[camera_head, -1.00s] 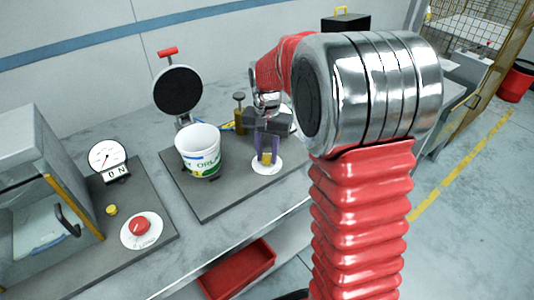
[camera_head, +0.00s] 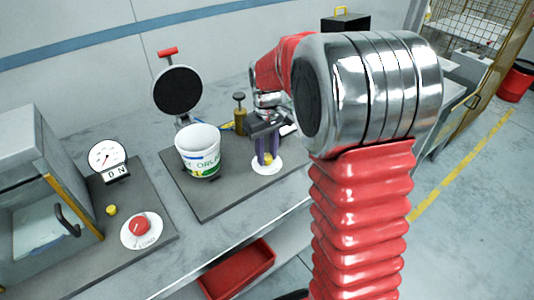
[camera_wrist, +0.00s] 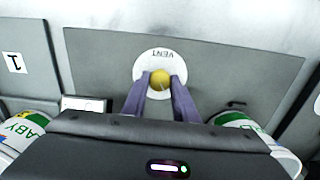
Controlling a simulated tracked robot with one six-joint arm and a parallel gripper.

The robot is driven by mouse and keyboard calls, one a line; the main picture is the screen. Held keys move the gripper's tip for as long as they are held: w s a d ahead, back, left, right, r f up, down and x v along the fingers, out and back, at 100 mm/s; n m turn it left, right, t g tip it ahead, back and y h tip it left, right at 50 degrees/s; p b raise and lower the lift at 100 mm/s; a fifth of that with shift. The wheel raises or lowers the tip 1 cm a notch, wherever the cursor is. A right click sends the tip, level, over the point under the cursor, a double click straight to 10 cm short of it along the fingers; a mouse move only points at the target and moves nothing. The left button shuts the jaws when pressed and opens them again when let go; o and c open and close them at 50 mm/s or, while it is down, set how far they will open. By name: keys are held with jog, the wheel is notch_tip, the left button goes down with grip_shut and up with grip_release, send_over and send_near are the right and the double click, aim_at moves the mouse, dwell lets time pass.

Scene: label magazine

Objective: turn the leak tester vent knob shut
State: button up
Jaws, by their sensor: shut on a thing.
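The vent knob (camera_wrist: 160,77) is a small yellow knob on a white round plate (camera_wrist: 161,58) marked VENT in the wrist view. In the head view the plate (camera_head: 266,168) lies on a dark grey base board, and only a bit of the knob (camera_head: 268,157) shows. My gripper (camera_wrist: 161,82) points down with its two purple fingers on either side of the knob, shut on it. In the head view my gripper (camera_head: 266,156) is seen with its fingers nearly in line. The knob's exact angle cannot be told.
A white labelled tub (camera_head: 199,155) stands close left of my gripper. Behind it is a raised black round lid (camera_head: 178,92) with a red handle. A brass post (camera_head: 240,118) stands behind my gripper. A gauge (camera_head: 107,155) and a red knob (camera_head: 140,225) are at the left.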

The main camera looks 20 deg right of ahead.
aim_at(267, 156)
jog(key=shift+w+n, duration=0.1)
jog(key=shift+n, duration=0.7)
jog(key=o, duration=1.1)
jog(key=shift+c, duration=0.2)
notch_tip(267, 156, up, 14)
jog(key=shift+f, duration=0.1)
